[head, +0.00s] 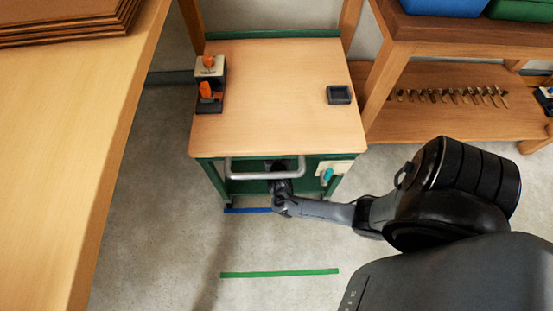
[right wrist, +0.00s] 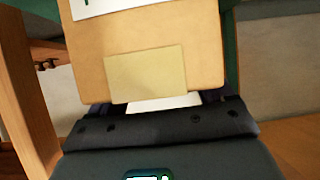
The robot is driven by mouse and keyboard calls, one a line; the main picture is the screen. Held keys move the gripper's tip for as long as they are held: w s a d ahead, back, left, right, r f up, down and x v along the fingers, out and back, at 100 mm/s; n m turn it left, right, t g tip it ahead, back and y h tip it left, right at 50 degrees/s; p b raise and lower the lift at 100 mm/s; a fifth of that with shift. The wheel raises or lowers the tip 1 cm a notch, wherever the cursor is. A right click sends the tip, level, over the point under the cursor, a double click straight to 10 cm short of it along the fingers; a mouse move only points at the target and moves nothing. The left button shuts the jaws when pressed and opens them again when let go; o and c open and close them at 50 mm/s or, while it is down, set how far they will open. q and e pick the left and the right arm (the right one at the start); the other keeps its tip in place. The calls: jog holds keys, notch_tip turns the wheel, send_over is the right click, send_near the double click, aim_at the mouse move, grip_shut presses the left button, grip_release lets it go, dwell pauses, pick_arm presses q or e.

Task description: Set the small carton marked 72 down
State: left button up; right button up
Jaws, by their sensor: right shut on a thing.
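The carton (right wrist: 205,60) shows in the right wrist view as a tan box face with a paler patch across its lower part. A white label at the top is cut off, and I cannot read a number on it. My right gripper (right wrist: 165,108) is shut on this carton. In the head view my right gripper (head: 281,172) is at the front of the cart (head: 275,75), by its grey handle (head: 240,175) and below the top. There the carton is hidden from sight. My left gripper is not in view.
The cart top holds orange-handled items (head: 207,90) at the left and a small dark tray (head: 339,95) at the right; its middle is clear. A wooden table (head: 70,140) stands left. A wooden rack (head: 440,120) with several small metal pieces stands right.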

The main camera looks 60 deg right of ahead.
notch_tip(320, 180, down, 4)
jog(key=b, duration=0.2)
jog(key=shift+w+d+r+b, duration=0.1)
jog(key=shift+r+b, duration=0.15)
jog(key=shift+b, duration=0.05)
jog(key=shift+f, duration=0.15)
jog(key=o, duration=1.6)
jog(key=shift+c, duration=0.2)
